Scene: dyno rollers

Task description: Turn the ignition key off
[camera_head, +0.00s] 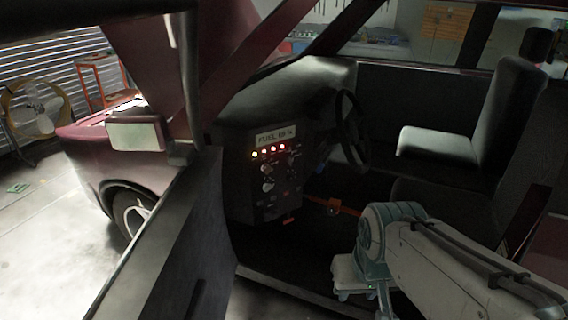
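The dark control panel (250,190) stands in the car's open doorway, left of the steering wheel (349,130). It has a display (276,134) reading "FUEL" with a blurred number. Below it is a row of lit yellow, orange and red lamps (274,149). Small metallic knobs or switches (267,178) sit under the lamps. The ignition key is too small to tell apart from these controls. My arm reaches in from the lower right and bends near the door sill. I cannot make out my gripper's fingers, and nothing of mine touches the panel.
The open car door (165,240) stands on the left, with the side mirror (135,136) beyond it. The seat (470,130) is at the right. An orange bar (345,208) lies low inside the cabin. The space directly before the panel looks clear.

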